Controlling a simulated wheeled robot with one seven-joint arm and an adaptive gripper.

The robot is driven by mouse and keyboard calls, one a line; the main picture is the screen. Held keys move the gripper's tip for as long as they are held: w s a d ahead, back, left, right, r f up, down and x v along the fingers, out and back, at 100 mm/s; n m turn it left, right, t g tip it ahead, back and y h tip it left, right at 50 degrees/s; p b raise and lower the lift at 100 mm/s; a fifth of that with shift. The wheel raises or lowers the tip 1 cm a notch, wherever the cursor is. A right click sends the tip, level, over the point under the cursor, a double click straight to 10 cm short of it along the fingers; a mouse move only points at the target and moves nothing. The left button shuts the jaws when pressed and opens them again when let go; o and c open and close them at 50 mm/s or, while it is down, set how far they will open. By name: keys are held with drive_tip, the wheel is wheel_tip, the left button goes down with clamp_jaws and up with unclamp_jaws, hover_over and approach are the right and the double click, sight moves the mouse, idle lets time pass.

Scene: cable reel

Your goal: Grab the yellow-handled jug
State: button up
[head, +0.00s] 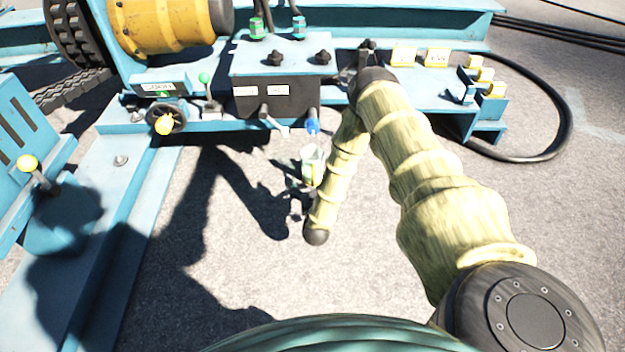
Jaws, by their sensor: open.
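A small pale jug (312,158) with a bit of yellow at its lower right shows in the head view, below the blue-tipped spout of the machine's dark box. My forearm covers its right side, and I cannot tell what it rests on or hangs from. My gripper (289,176) is open, a small dark shape just left of my forearm, close to the jug's lower left. I cannot tell whether its fingers touch the jug.
A blue cable-reel machine (425,98) spans the back, with a dark control box (283,97), knobs and levers. A black cable (567,120) loops at right. Open pavement lies below the jug.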

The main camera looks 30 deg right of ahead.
sight(313, 163)
drive_tip(key=shift+h, duration=0.4)
drive_tip(key=b+x, duration=0.1)
drive_tip(key=x, duration=0.1)
drive_tip(key=d+b+x, duration=0.1)
drive_tip(key=x, duration=0.1)
drive_tip(key=b+x, duration=0.1)
drive_tip(key=x, duration=0.2)
drive_tip(key=shift+s+d+f, duration=0.1)
drive_tip(key=shift+s+f, duration=0.25)
drive_tip(key=shift+s, duration=0.15)
drive_tip(key=b+x, duration=0.3)
drive_tip(key=shift+w+r+b, duration=0.3)
drive_tip(key=shift+w+r, duration=0.05)
drive_tip(key=shift+w, duration=0.05)
drive_tip(key=shift+r+b+x, duration=0.2)
drive_tip(key=shift+b+x, duration=0.2)
drive_tip(key=shift+x, duration=0.6)
drive_tip(key=c, duration=1.8)
drive_tip(key=shift+r, duration=0.15)
